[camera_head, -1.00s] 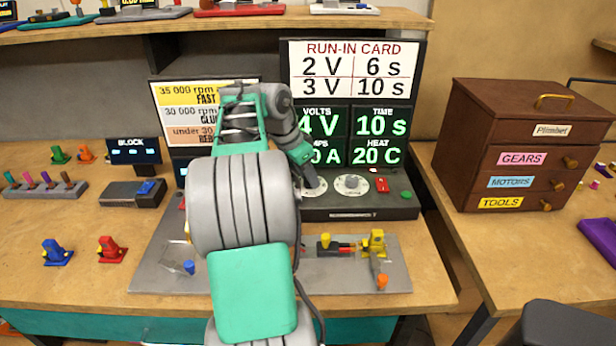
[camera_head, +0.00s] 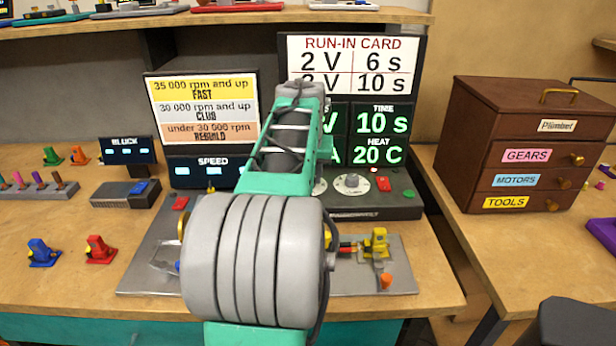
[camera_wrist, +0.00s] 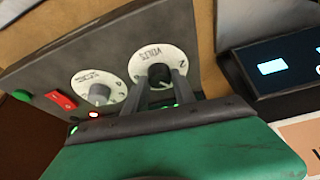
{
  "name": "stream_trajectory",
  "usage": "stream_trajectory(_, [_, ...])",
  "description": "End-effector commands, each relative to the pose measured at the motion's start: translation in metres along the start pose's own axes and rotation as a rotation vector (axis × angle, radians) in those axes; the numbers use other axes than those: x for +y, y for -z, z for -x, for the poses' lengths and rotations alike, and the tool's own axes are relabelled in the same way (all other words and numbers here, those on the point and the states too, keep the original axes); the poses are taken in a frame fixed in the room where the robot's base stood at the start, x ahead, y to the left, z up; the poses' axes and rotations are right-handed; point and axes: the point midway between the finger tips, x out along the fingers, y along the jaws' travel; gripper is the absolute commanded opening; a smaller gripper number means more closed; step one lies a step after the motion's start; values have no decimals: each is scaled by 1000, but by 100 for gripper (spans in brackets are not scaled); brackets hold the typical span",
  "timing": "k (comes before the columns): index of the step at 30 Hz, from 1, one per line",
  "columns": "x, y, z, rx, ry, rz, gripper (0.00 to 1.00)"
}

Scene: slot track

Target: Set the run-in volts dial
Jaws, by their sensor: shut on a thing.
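The volts dial (camera_wrist: 148,60) is a white disc with a dark knob (camera_wrist: 160,75) on the dark control box. In the wrist view my gripper (camera_wrist: 160,86) has a finger on each side of this knob and is shut on it. In the head view my arm covers the gripper and most of the volts dial; only a sliver of its white edge (camera_head: 320,187) shows. The readout panel (camera_head: 364,133) shows time 10 s and heat 20 C; the volts number is hidden, only a V shows. The run-in card (camera_head: 351,63) reads 2 V 6 s, and 10 s below.
A second white dial (camera_head: 352,186) sits right of the volts dial, with a red switch (camera_head: 383,184) and green button (camera_head: 408,194) beyond. A grey plate (camera_head: 400,275) with a yellow clamp (camera_head: 376,243) lies in front. A brown drawer cabinet (camera_head: 530,145) stands right.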

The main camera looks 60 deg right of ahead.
Motion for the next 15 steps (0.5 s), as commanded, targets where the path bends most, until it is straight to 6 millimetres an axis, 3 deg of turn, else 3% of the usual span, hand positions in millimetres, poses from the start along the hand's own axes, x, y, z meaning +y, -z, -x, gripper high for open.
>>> stream_trajectory(15, [4,2,4,-6,188,448,0])
